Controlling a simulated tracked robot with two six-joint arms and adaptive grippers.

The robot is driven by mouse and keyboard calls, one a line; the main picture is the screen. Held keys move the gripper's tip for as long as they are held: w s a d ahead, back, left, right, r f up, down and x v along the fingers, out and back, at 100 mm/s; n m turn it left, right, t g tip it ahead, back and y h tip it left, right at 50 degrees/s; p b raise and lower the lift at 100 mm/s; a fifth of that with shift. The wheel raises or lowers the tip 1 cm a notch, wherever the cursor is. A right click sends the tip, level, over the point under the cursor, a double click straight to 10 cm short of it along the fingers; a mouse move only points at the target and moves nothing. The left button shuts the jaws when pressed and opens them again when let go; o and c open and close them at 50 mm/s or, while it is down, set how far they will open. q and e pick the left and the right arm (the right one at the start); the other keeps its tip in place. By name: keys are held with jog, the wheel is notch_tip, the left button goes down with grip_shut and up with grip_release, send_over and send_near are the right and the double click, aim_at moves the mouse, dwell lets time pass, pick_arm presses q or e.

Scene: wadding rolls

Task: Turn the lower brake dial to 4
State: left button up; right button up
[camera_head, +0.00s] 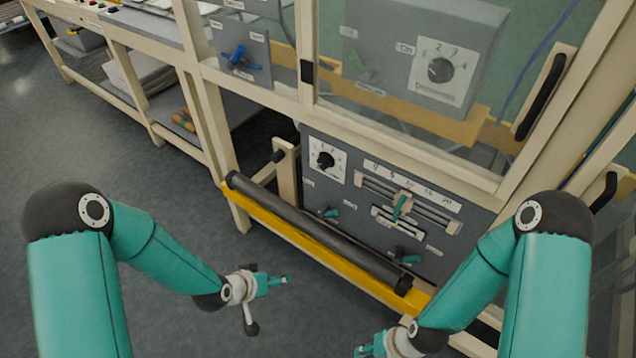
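The lower dial (325,160) is a black knob on a white square plate, at the upper left of the lower grey panel (350,195). The numbers around it and its pointer setting are too small to read surely. My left gripper (282,279) is in front of the machine, below and left of the dial and well apart from it. Its fingers look close together, but I cannot tell if they are shut. My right gripper (364,350) is at the bottom edge, partly cut off, far from the dial. Neither gripper visibly holds anything.
A dark roller (315,232) and a yellow bar (300,243) cross in front of the lower panel. A slider (401,207) and small teal levers sit right of the dial. Another dial (440,69) is higher up behind a clear pane. Open floor (130,190) lies left.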

pick_arm(q)
jog(key=w+f+m+t+h+b, duration=0.1)
jog(key=w+f+t+b, duration=0.15)
jog(key=w+b, duration=0.5)
jog(key=m+t+h+b, duration=0.5)
jog(key=m+t+b, duration=0.2)
jog(key=b, duration=0.9)
send_near(321, 164)
jog(key=shift+g, duration=0.25)
jog(key=x, duration=1)
jog(key=shift+r, duration=0.1)
pick_arm(e)
notch_tip(321, 164, down, 27)
jog(key=shift+r, duration=0.2)
pick_arm(q)
jog(key=shift+c, duration=0.4)
jog(key=c, duration=1.1)
jog(key=shift+o, duration=0.2)
jog(key=shift+a, duration=0.2)
jog(key=shift+r, duration=0.1)
